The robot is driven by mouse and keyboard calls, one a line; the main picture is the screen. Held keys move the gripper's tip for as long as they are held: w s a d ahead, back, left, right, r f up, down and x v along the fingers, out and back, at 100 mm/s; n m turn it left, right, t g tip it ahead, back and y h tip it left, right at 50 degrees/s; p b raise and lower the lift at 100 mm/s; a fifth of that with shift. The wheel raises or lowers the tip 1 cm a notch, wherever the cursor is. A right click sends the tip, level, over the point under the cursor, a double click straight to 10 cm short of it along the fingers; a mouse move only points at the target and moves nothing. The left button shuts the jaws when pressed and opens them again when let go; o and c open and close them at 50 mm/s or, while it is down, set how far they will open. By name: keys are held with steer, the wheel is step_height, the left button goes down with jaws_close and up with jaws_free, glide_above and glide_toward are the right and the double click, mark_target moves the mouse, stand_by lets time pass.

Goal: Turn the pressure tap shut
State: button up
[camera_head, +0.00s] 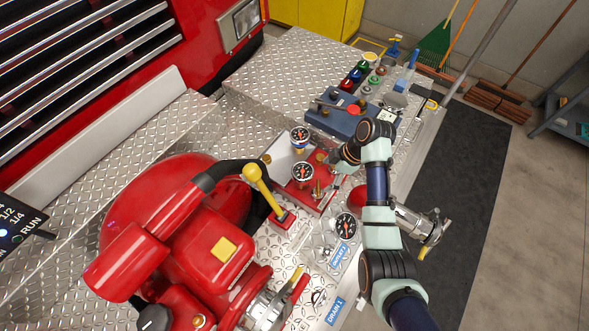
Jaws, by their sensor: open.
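A red pump block (308,190) on the diamond-plate bumper carries two round black-faced gauges, one at the back (299,134) and one in the middle (302,172). Small brass fittings show around them, one at the left (267,158) and one near my gripper (320,157). I cannot tell for certain which of these is the pressure tap. My gripper (335,160) is open and low over the right side of the red block, beside the right brass fitting. Its fingers are small and partly hidden by my wrist, so contact cannot be told.
A large red pump body (190,240) and an upright yellow-handled lever (258,180) stand left of the block. A third gauge (346,226) and a metal outlet (415,222) lie near my arm. Dark matting (470,200) lies right.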

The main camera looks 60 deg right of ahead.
mark_target(319, 187)
steer(key=x, duration=0.2)
steer(key=b+x, duration=0.1)
steer(key=x, duration=0.2)
steer(key=s+x, duration=0.1)
steer(key=x, duration=0.1)
steer(key=shift+w+d+f, duration=0.1)
steer(key=shift+w+f, duration=0.05)
steer(key=shift+f, duration=0.4)
steer(key=c, duration=1.1)
